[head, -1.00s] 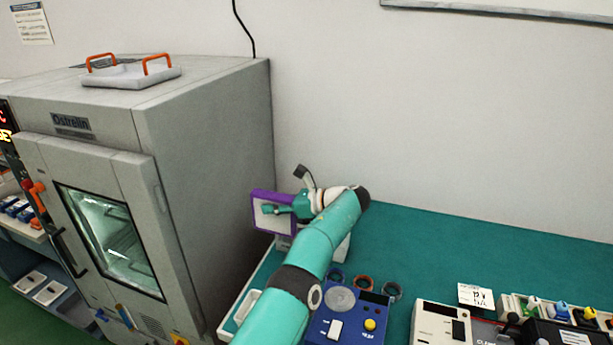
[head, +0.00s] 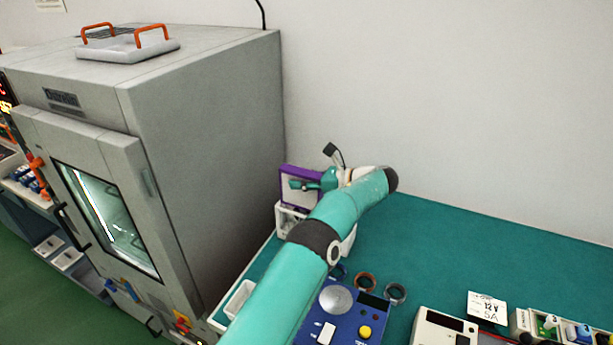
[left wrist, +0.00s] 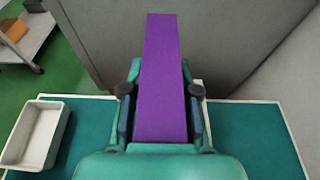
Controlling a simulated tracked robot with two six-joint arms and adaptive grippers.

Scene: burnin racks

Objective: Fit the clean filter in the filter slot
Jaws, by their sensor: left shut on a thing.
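The clean filter (head: 299,181) has a purple frame and a pale face. It stands upright in my left gripper (head: 308,184), at the back left of the green bench beside the grey chamber. The left gripper is shut on it. In the left wrist view the filter (left wrist: 161,60) shows as a purple edge between the fingers of the left gripper (left wrist: 160,92). A white holder (head: 287,222) is just below the filter, partly behind my arm. I cannot tell whether they touch. I cannot identify the filter slot. My right gripper is not in view.
The grey chamber (head: 215,150) walls off the left. A white tray (head: 238,298) lies at the bench's left edge; it also shows in the left wrist view (left wrist: 34,136). A blue control box (head: 345,318) and rings (head: 396,293) lie right of my arm. The bench's back right is clear.

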